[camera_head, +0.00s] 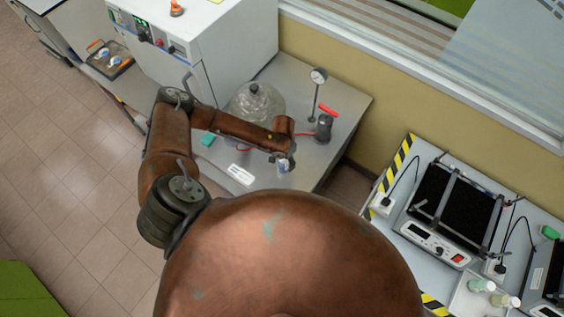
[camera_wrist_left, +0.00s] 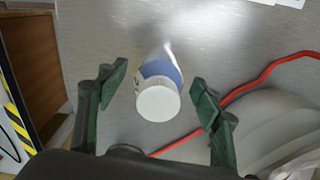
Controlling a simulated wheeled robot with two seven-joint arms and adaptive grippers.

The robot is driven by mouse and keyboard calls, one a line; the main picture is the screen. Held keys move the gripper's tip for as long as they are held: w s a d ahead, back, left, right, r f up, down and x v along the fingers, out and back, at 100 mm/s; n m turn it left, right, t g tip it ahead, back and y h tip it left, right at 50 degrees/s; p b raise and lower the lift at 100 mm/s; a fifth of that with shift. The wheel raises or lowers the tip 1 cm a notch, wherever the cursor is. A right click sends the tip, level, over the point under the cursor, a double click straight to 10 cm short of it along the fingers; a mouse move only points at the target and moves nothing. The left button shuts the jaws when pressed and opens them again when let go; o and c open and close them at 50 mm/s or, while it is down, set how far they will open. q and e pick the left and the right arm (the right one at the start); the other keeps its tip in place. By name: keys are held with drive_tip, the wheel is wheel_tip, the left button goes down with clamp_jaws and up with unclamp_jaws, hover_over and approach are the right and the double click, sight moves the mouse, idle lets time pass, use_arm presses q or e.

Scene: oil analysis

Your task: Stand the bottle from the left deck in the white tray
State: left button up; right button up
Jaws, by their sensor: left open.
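The bottle (camera_wrist_left: 158,104), with a white cap and a blue and white label, stands on the grey left deck (camera_head: 345,88). In the left wrist view it is seen from above, between the spread dark green fingers of my left gripper (camera_wrist_left: 156,88), with a gap on each side. In the head view the left gripper (camera_head: 283,161) is small and over the deck's front part, with the bottle mostly hidden by it. The white tray (camera_head: 462,301) is at the lower right, with small capped bottles in it. My right gripper is not in view.
A glass desiccator (camera_head: 255,103) and a pressure gauge on a stand (camera_head: 317,80) are behind the gripper. A red hose (camera_wrist_left: 265,76) runs close to the bottle. A black-topped hotplate device (camera_head: 452,212) stands behind the tray. A gap separates the two decks.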

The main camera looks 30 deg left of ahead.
use_arm(q)
drive_tip(key=shift+w+f, duration=0.1)
drive_tip(key=shift+f, duration=0.85)
drive_tip(key=shift+c, duration=0.2)
drive_tip(key=shift+d, duration=0.1)
drive_tip(key=c, duration=1.5)
drive_tip(key=shift+r, duration=0.1)
